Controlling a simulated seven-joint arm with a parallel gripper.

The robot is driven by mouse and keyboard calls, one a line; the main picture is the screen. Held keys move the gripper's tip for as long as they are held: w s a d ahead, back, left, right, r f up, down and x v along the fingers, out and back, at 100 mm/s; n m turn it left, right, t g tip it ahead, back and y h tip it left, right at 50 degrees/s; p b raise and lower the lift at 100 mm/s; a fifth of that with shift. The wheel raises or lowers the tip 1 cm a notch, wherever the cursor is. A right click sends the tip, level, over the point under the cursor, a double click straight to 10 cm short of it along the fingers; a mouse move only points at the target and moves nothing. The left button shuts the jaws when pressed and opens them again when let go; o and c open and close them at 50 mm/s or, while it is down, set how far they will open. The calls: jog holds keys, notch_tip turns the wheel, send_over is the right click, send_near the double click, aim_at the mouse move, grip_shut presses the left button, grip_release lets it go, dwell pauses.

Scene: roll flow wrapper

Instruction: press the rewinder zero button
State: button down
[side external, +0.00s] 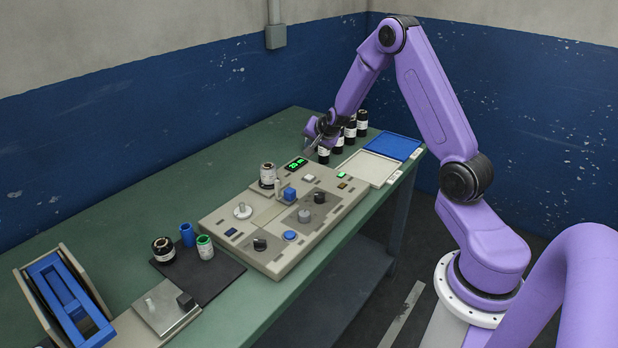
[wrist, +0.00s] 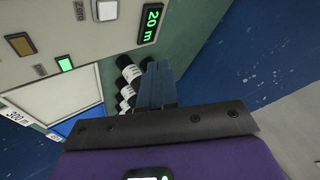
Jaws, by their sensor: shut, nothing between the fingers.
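The rewinder panel (side external: 262,205) is a beige unit on the green bench. Its zero button is most likely the white square one (wrist: 107,11), beside the printed word "Zero" (wrist: 82,10) at the top of the wrist view. It appears as a small pale button (side external: 309,178) in the side view. The green-lit display (wrist: 151,22) reads "20 m" and sits at the panel's far edge (side external: 297,163). My gripper (side external: 309,149) is shut and empty, above the bench near the display end. Its closed fingers (wrist: 156,68) are apart from the white button in the wrist view.
Several dark rolls with white labels (side external: 350,128) stand close behind my gripper. A white tray (side external: 362,168) and a blue tray (side external: 393,146) lie to the right. A labelled roll (side external: 267,175) stands on the panel near a blue block (side external: 289,194). A green light (wrist: 65,64) and amber button (wrist: 20,44) are nearby.

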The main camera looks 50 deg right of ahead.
aim_at(311, 178)
jog(key=shift+f, duration=4.3)
jog(key=shift+f, duration=0.1)
jog(key=shift+f, duration=0.35)
jog(key=shift+f, duration=0.45)
jog(key=shift+r, duration=0.85)
jog(key=shift+r, duration=0.1)
jog(key=shift+r, duration=2.45)
jog(key=shift+a, duration=0.1)
